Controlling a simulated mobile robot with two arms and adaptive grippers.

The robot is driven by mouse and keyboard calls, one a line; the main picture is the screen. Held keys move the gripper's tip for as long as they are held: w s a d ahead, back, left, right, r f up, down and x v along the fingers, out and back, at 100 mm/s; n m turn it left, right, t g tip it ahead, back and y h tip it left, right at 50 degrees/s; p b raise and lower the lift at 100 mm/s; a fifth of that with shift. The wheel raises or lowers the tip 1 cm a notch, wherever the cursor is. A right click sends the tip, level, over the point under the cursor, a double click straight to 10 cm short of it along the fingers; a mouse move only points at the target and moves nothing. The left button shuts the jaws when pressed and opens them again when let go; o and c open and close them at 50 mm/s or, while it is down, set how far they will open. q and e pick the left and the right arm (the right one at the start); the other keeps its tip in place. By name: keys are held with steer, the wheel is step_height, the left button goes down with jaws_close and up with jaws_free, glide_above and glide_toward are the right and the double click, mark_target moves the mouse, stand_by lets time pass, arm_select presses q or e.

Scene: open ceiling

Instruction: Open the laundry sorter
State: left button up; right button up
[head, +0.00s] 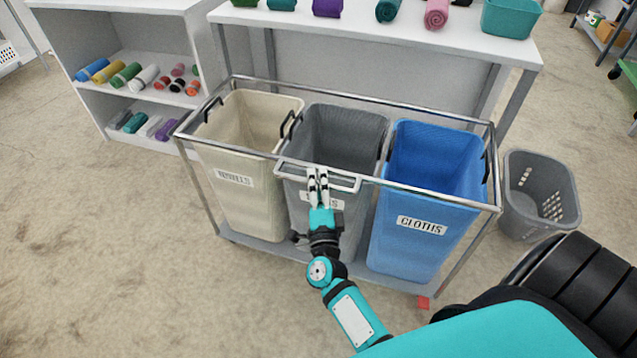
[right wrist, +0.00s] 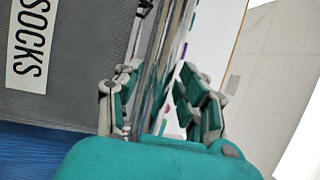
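The laundry sorter is a metal frame (head: 385,104) holding a cream bin (head: 235,205), a grey bin (head: 350,130) and a blue bin (head: 410,245). The grey bin's label reads "SOCKS" in the right wrist view (right wrist: 27,45); the blue bin's reads "CLOTHS". A pale bar handle (head: 345,183) runs along the front top of the grey bin. My right gripper (head: 318,180) is at this handle, its fingers closed in on either side of the bar (right wrist: 158,75). They partly cover the grey bin's label in the head view. My left gripper is out of view.
A white table (head: 380,40) with rolled towels and a teal box (head: 511,17) stands behind. A shelf (head: 110,60) with rolled cloths is at the back left. A grey basket (head: 538,195) stands right of the sorter. The floor in front and left is clear.

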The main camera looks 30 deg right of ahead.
steer(key=v, duration=1.2)
